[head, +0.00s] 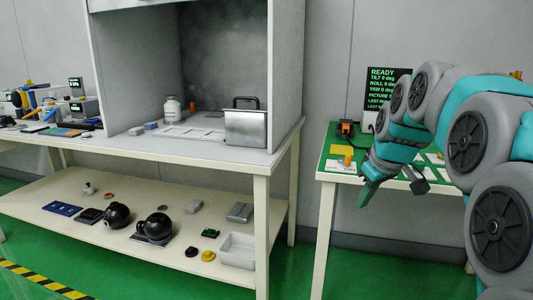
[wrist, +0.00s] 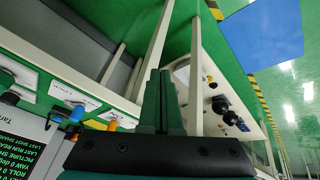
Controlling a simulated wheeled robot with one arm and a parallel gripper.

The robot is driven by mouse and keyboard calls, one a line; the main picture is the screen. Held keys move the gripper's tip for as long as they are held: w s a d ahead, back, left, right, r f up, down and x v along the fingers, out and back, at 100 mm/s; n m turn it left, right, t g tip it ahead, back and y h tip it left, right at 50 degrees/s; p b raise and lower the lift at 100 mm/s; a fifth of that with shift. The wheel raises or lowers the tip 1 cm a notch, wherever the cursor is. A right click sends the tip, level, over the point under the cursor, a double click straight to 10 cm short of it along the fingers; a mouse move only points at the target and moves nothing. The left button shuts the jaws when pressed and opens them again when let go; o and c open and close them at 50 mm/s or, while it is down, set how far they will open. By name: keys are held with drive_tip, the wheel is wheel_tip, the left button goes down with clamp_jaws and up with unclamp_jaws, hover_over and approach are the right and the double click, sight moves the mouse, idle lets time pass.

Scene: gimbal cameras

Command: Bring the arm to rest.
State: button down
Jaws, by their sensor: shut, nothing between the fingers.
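My arm (head: 465,130) reaches in from the right in the head view, grey and teal, bent over the small green-topped table. My gripper (head: 366,193) hangs pointing down and left at the front edge of that table, with nothing held. In the wrist view its two dark green fingers (wrist: 159,92) lie together. Whether the gripper touches the table edge cannot be told.
A green-topped table (head: 335,165) bears cards, a yellow-orange piece and a black screen (head: 385,88) with green text. A large bench (head: 190,150) with a hood holds a metal box (head: 246,128); its lower shelf (head: 120,240) carries several items. Green floor (head: 390,280) is clear in front.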

drive_tip(key=s+a+f+m+g, duration=0.1)
drive_tip(key=s+f, duration=0.5)
drive_tip(key=s, duration=0.6)
drive_tip(key=s+a+f+m+g, duration=0.2)
drive_tip(key=s+f, duration=0.5)
drive_tip(key=s, duration=0.5)
drive_tip(key=s+a+f+m+g, duration=0.2)
drive_tip(key=s+f, duration=0.4)
drive_tip(key=s, duration=0.6)
drive_tip(key=shift+s+a+f+g+h, duration=0.15)
drive_tip(key=shift+a+g+h, duration=0.15)
drive_tip(key=shift+a+g, duration=0.75)
drive_tip(key=shift+a, duration=0.15)
idle(0.5)
